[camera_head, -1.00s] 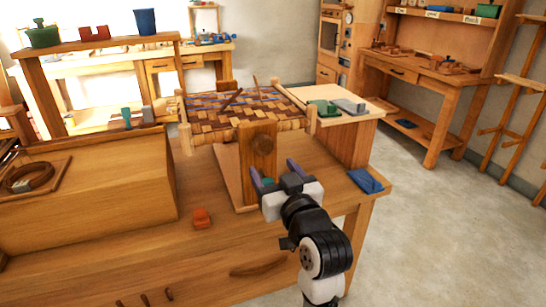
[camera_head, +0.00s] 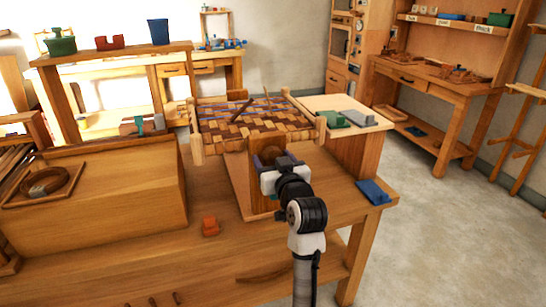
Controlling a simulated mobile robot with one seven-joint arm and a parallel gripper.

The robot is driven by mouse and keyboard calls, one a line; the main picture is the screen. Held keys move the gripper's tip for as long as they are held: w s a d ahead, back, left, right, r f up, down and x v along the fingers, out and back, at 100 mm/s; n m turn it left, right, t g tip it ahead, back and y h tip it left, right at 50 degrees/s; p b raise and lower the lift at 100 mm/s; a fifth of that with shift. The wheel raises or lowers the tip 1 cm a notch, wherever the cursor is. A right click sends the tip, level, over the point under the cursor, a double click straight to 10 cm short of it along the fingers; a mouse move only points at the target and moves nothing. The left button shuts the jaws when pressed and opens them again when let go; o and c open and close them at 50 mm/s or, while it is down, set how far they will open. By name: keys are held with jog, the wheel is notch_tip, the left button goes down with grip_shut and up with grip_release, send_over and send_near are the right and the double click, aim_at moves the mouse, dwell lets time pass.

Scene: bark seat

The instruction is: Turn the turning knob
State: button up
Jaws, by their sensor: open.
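The turning knob (camera_head: 280,160) is a round dark wooden disc on the front of an upright wooden block. The block stands on the workbench, in front of the woven bark seat (camera_head: 258,133). My gripper (camera_head: 275,161) is open and right in front of the knob. Its purple fingers appear to lie to either side of the knob. My gripper hides the lower part of the knob and much of the block. I cannot tell whether the fingers touch the knob.
A large wooden box (camera_head: 110,190) fills the left, with a coil (camera_head: 48,182) on top. Open floor lies to the right.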

jog(key=shift+w, duration=0.2)
jog(key=c, duration=1)
